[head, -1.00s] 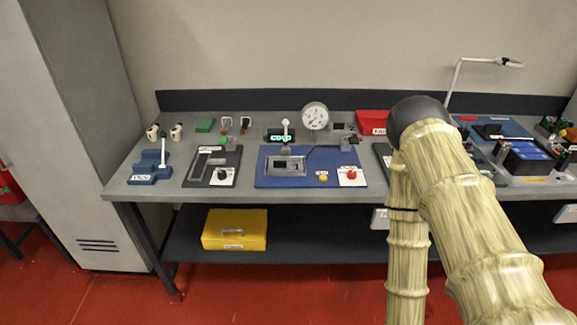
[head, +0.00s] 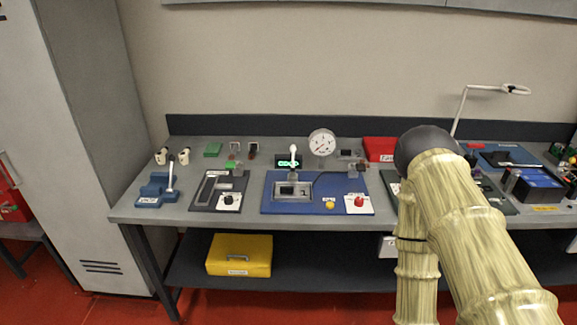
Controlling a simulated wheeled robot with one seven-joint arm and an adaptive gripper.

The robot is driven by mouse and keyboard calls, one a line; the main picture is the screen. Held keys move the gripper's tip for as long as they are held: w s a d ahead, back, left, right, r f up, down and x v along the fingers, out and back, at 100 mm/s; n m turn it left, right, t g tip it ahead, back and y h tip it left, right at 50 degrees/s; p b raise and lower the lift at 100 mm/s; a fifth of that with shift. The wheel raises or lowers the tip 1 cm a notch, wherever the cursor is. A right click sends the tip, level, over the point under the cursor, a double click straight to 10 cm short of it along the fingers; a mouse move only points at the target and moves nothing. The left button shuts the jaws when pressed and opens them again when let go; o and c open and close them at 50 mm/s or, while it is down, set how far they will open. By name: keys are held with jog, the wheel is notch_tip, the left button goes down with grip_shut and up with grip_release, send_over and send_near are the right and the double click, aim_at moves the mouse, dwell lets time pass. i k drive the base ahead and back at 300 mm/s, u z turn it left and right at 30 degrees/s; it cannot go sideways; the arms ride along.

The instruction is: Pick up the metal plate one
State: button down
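I cannot tell which thing is metal plate one. Two small pale-and-dark pieces (head: 252,149) stand at the back left of the grey workbench (head: 120,211), too small to make out. My arm hangs in front of the bench at the right, its forearm pointing down out of the frame. My gripper is out of view, so whether it is open or holding anything does not show. My arm hides part of the bench right of the blue panel.
A blue panel (head: 343,186) with a grey fixture and red knob lies mid-bench. Left of it are a dark panel (head: 239,184) and a blue block with a lever (head: 157,196). A gauge (head: 322,142) stands behind. A yellow box (head: 239,268) sits on the lower shelf.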

aim_at(283, 190)
jog(key=z, duration=1.9)
jog(key=i, duration=1.25)
jog(key=u, duration=2.9)
